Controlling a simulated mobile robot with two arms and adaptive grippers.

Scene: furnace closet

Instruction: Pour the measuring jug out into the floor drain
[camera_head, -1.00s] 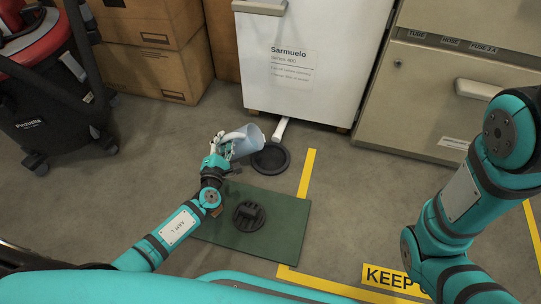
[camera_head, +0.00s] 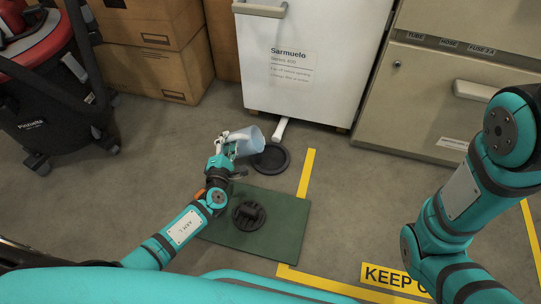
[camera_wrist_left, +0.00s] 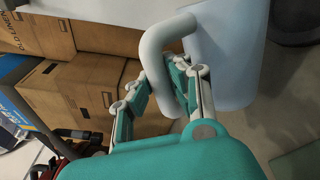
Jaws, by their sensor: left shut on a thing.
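The measuring jug (camera_head: 248,140) is pale blue and translucent, with a white handle. It is tilted onto its side with its mouth toward the right, above and beside the left rim of the dark round floor drain (camera_head: 271,159). My left gripper (camera_head: 221,158) is shut on the jug's handle. In the left wrist view the fingers (camera_wrist_left: 168,88) close around the handle (camera_wrist_left: 163,60), with the jug's body (camera_wrist_left: 228,55) to the right. I cannot see any liquid. My right arm is at the right; its gripper is out of view.
A green mat (camera_head: 285,232) with a black round piece (camera_head: 248,215) lies in front of the drain. A white pipe (camera_head: 281,130) runs from the white cabinet (camera_head: 308,65) to the drain. Cardboard boxes (camera_head: 160,70) and a red-black vacuum (camera_head: 45,85) stand left.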

